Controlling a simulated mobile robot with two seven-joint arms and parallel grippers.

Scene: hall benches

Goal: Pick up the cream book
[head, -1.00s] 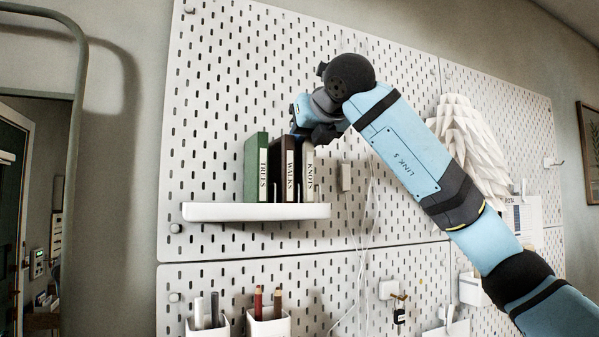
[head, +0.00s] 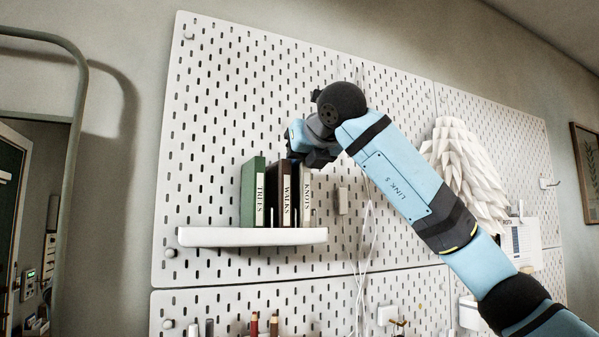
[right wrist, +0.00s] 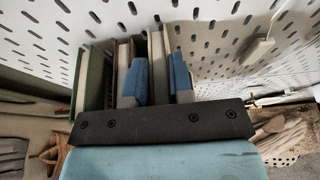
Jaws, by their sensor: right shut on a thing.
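The cream book (head: 306,203), with KNOTS on its spine, stands upright on the white shelf (head: 250,237) at the right end of a short row. My right gripper (head: 312,160) is at its top edge. In the right wrist view the cream book (right wrist: 157,55) is between the two blue fingertips (right wrist: 158,82), one on each side, and the gripper is shut on it. The gripper hides part of the book's top in the head view. My left gripper is in neither view.
A dark WALKS book (head: 279,195) stands close left of the cream book, and a green TREES book (head: 253,192) left of that. A small grey block (head: 342,200) and hanging white cables (head: 367,235) are on the pegboard to the right.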

